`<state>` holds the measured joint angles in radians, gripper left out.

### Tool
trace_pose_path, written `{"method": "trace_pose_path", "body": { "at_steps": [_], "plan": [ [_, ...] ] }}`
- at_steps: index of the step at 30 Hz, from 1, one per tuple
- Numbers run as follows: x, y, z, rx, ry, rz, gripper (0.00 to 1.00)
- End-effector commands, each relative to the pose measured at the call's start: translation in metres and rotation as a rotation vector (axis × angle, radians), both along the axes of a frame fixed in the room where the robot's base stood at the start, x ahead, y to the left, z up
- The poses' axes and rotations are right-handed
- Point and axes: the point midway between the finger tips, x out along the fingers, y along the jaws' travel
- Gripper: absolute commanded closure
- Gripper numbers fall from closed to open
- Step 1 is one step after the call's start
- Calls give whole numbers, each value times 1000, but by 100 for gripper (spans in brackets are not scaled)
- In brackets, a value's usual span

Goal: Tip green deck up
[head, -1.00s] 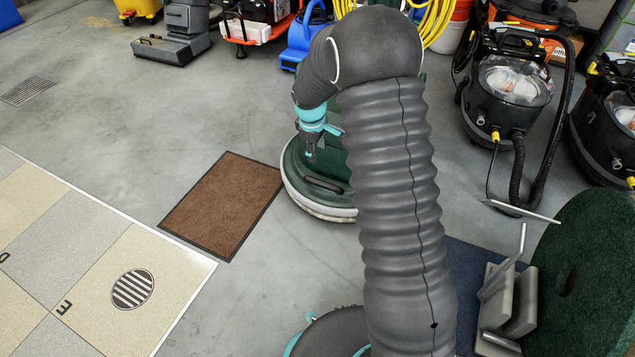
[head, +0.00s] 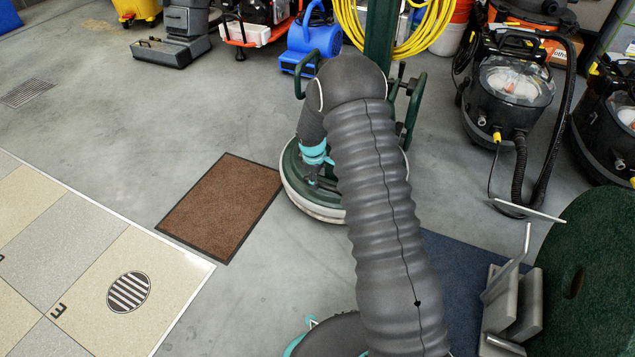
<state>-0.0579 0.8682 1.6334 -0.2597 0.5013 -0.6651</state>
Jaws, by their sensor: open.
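The green deck (head: 292,168) is a low round floor-machine base with a pale skirt (head: 314,209) around its bottom edge. It lies flat on the grey floor in the head view. A green upright post (head: 380,42) and green looped handles (head: 412,108) show behind my arm. My gripper (head: 318,181), below a teal wrist band, is open and low over the left part of the deck, at its dark grab handle. I cannot tell whether the fingers touch or surround that handle. My arm hides much of the deck.
A brown mat (head: 221,207) lies left of the deck, with bare floor around it. A tiled area (head: 170,265) is at lower left. A blue mat (head: 462,275), a large green pad (head: 590,270) and a black vacuum (head: 508,105) are at right. A blue blower (head: 312,40) stands behind.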

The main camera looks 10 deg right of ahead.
Motion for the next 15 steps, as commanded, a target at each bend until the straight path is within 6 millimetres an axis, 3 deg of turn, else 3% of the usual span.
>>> {"method": "trace_pose_path", "body": {
  "at_steps": [6, 15],
  "plan": [
    [3, -2, -19, 1, 1, -1, 51],
    [3, -2, -21, 0, 0, 0, 51]
  ]
}}
